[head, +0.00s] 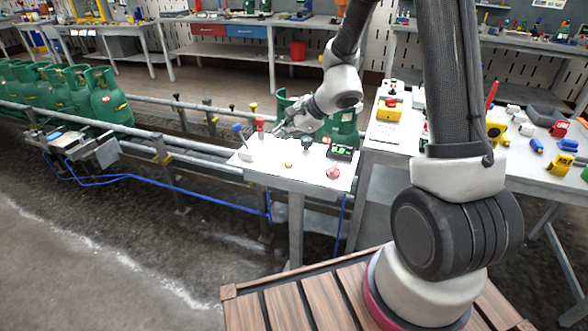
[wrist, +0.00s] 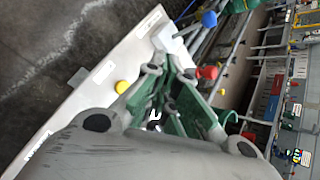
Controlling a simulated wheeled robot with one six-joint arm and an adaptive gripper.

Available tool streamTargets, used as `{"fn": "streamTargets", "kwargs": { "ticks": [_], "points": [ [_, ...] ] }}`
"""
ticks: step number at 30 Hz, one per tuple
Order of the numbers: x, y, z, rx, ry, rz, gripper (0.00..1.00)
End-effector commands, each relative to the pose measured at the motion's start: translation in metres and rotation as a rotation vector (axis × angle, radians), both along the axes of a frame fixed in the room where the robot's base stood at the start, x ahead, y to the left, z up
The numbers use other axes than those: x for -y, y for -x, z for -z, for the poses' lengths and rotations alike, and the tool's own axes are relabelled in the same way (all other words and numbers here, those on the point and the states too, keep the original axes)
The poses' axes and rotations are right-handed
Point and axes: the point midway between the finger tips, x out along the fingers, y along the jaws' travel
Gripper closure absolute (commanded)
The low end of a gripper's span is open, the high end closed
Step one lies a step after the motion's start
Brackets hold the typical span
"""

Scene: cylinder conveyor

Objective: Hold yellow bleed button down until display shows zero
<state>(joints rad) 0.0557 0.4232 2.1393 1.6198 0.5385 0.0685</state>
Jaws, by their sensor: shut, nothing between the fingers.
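The yellow bleed button (head: 288,164) is a small round knob on the white sloped control panel (head: 268,172). It also shows in the wrist view (wrist: 121,87), left of the fingers, with nothing touching it. The display (head: 341,152) is a dark box with green characters at the panel's right rear; they are too small to read. My gripper (head: 282,130) is over the far side of the panel, behind the button and apart from it. In the wrist view my gripper (wrist: 168,62) is shut and empty.
A red button (head: 333,172), a black knob (head: 307,141), a red-topped lever (head: 260,124) and a blue-topped lever (head: 238,128) stand on the panel. Green gas cylinders (head: 106,98) line the conveyor behind. A cluttered bench (head: 385,132) stands close on the right.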

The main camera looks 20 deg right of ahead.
Motion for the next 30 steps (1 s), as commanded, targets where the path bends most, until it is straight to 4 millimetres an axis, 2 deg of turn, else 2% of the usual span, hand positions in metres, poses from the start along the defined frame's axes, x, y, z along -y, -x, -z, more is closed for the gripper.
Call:
{"fn": "streamTargets", "kwargs": {
  "ticks": [3, 6, 19, 23, 30],
  "points": [
    [0.003, -0.015, -0.006, 0.005, -0.021, 0.093, 1.00],
    [0.006, -0.020, -0.006, 0.001, -0.027, 0.141, 1.00],
    [0.008, -0.019, -0.002, -0.005, -0.022, 0.149, 1.00],
    [0.008, -0.019, 0.008, -0.007, -0.024, 0.149, 1.00],
    [0.008, -0.019, 0.042, -0.009, -0.023, 0.148, 1.00]
  ]
}}
